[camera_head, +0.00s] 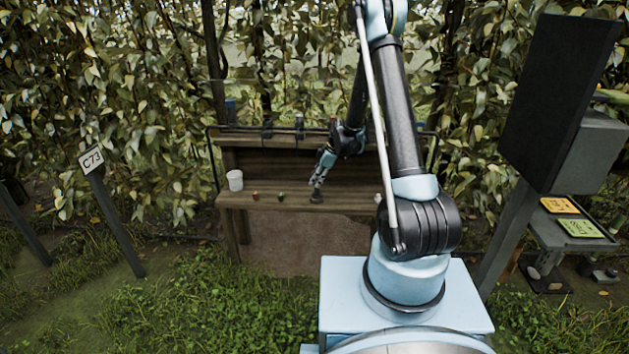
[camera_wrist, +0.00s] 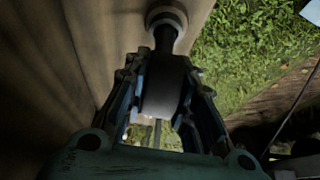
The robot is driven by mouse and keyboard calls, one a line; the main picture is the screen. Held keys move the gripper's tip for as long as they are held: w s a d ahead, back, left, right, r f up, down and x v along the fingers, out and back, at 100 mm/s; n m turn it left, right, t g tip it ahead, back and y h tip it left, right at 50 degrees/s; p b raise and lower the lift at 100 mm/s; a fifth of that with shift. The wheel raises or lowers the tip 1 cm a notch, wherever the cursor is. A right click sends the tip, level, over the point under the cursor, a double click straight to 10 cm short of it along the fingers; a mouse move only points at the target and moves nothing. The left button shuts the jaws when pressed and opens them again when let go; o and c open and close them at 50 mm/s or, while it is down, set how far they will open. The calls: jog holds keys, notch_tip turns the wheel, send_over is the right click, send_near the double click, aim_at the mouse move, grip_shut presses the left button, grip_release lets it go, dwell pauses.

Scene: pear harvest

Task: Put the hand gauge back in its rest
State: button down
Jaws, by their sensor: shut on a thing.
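My gripper (camera_head: 319,184) is low over the front of the wooden bench (camera_head: 268,201), near the middle of its length. In the wrist view my gripper (camera_wrist: 160,112) is shut on the dark hand gauge (camera_wrist: 162,85), whose wide dark body sits between the fingers. A narrower dark stem runs from the body to a pale round piece (camera_wrist: 167,20) at the top of the view, beside the bench edge. I cannot tell whether that round piece is part of the gauge or its rest. In the head view the gauge is small and mostly hidden by my gripper.
A dark panel (camera_head: 560,95) and a side table with yellow and green cards (camera_head: 583,228) are at right. Grass lies in front.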

jog(key=shift+f, duration=0.4)
jog(key=c, duration=1.2)
grip_release()
jog(key=shift+c, duration=0.2)
jog(key=v, duration=1.2)
